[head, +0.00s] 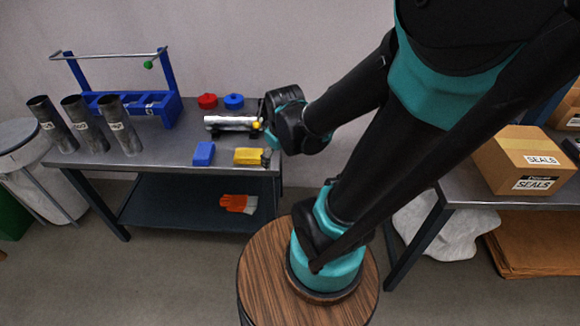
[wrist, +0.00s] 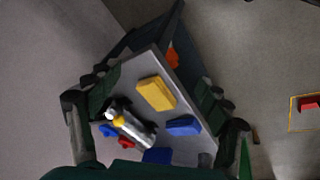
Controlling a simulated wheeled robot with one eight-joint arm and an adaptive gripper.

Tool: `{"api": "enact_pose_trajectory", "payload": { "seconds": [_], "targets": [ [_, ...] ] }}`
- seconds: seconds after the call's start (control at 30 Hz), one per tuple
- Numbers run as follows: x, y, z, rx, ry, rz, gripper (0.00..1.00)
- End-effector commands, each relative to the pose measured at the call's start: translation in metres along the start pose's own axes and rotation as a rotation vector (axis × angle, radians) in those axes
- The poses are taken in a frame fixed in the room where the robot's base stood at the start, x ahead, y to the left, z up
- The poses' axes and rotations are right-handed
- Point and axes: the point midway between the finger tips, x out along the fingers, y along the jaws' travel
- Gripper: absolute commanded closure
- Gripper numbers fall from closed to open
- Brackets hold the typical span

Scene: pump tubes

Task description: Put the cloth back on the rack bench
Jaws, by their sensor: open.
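My gripper (wrist: 155,112) is open and empty, its two fingers at the left and right of the wrist view, with the bench beyond them. In the head view the end of my arm is at the right end of the rack bench (head: 172,150). A flat yellow piece (head: 248,157) and a flat blue piece (head: 204,153) lie on its front right; both also show in the wrist view, yellow (wrist: 156,93) and blue (wrist: 183,125). I cannot tell for sure whether either is the cloth. An orange and white item, glove-like, (head: 238,203) lies on the lower shelf.
A blue rack (head: 125,108), several dark tubes (head: 122,126), a silver cylinder (head: 228,122) and red (head: 207,100) and blue (head: 233,101) caps crowd the bench. A box (head: 510,155) stands on the right bench. A red item (wrist: 308,103) lies at the wrist view's right edge.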

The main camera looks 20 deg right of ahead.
Motion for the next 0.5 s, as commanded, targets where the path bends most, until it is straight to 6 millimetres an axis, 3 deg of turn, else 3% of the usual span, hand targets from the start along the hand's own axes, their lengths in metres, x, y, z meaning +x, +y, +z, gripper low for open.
{"api": "enact_pose_trajectory", "payload": {
  "seconds": [0.03, 0.2, 0.5],
  "targets": [
    [0.000, 0.001, 0.017, 0.126, 0.007, -0.002, 0.22],
    [0.000, -0.002, 0.046, 0.405, 0.021, -0.012, 0.22],
    [0.001, -0.003, 0.051, 0.472, 0.025, -0.015, 0.22]
  ]
}}
